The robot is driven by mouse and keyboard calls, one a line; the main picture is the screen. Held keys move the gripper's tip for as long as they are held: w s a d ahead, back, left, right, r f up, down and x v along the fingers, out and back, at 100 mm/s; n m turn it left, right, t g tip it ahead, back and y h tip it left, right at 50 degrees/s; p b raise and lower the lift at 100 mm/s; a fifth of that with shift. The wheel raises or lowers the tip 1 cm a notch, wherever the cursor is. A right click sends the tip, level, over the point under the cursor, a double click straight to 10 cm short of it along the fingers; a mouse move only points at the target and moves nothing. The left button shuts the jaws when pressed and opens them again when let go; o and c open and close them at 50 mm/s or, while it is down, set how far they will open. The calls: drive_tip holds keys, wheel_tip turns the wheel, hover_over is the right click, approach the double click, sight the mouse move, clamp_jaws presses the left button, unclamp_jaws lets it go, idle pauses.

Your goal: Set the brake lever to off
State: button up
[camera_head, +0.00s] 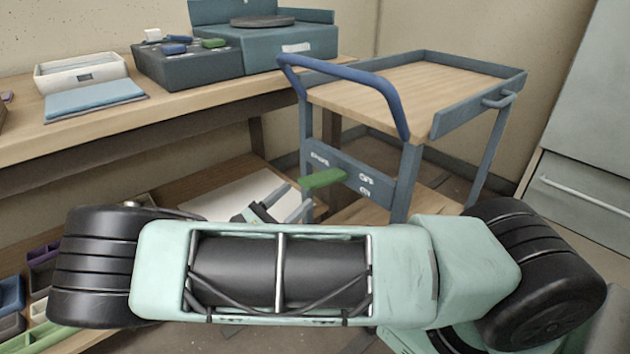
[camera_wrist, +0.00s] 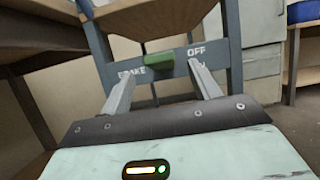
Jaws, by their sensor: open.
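The green brake lever (camera_head: 322,179) sits on a blue-grey panel (camera_head: 385,186) at the near end of the cart. White "OFF" and "ON" labels are right of the lever, OFF above ON, and a "BRAKE" label is to its left. The lever lies roughly sideways in the picture; its exact setting is hard to tell. My gripper (camera_head: 280,205) is below and left of the lever, partly hidden by my arm. In the wrist view, my gripper (camera_wrist: 160,72) is open and empty, with the lever (camera_wrist: 159,60) appearing between its fingertips. I cannot tell how far ahead it is.
The cart has a wooden top (camera_head: 400,88) and a curved blue handle (camera_head: 350,75) above the panel. A workbench (camera_head: 190,108) at left holds a white tray (camera_head: 82,72) and dark boxes. A grey cabinet (camera_head: 590,130) stands at right.

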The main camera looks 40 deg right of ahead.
sight(314, 179)
drive_tip(key=b+x, duration=0.1)
drive_tip(key=x, duration=0.6)
drive_tip(key=shift+d+r, duration=0.15)
drive_tip(key=shift+d, duration=0.25)
